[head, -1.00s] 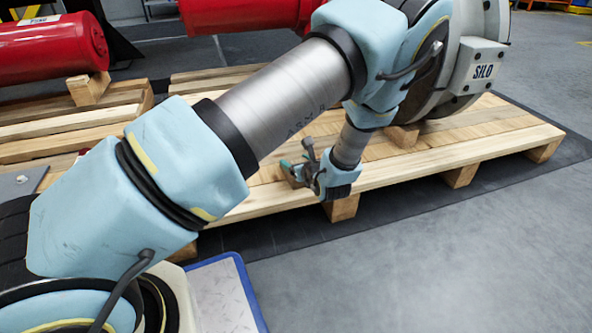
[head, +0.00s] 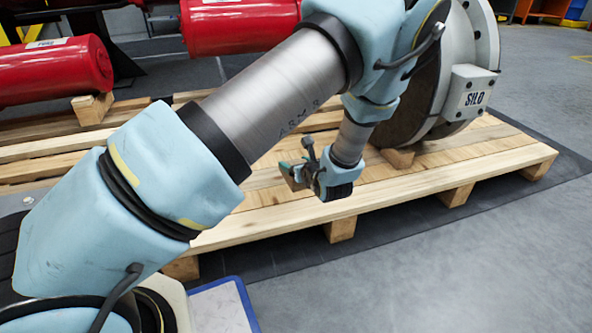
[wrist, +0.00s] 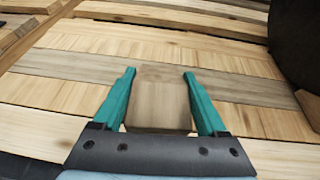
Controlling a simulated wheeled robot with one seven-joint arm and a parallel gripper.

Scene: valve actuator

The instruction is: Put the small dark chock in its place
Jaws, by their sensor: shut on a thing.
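The small dark chock (wrist: 158,100) is a brownish wooden block. In the wrist view it sits between the green fingers of my gripper (wrist: 159,75), which is shut on it. The fingers flank its left and right sides. In the head view my gripper (head: 287,172) is low over the wooden pallet (head: 440,183), left of the big flanged valve part (head: 440,90) marked SILO. The chock is too small and too covered by the gripper to make out clearly there. I cannot tell whether it touches the boards.
A pale wooden chock (head: 398,157) sits under the round flange. Another wooden block (head: 92,107) supports a red cylinder (head: 55,70) at the left. A second red cylinder (head: 240,25) lies behind. In the wrist view a dark disc (wrist: 295,45) rises at the right. The pallet boards ahead are bare.

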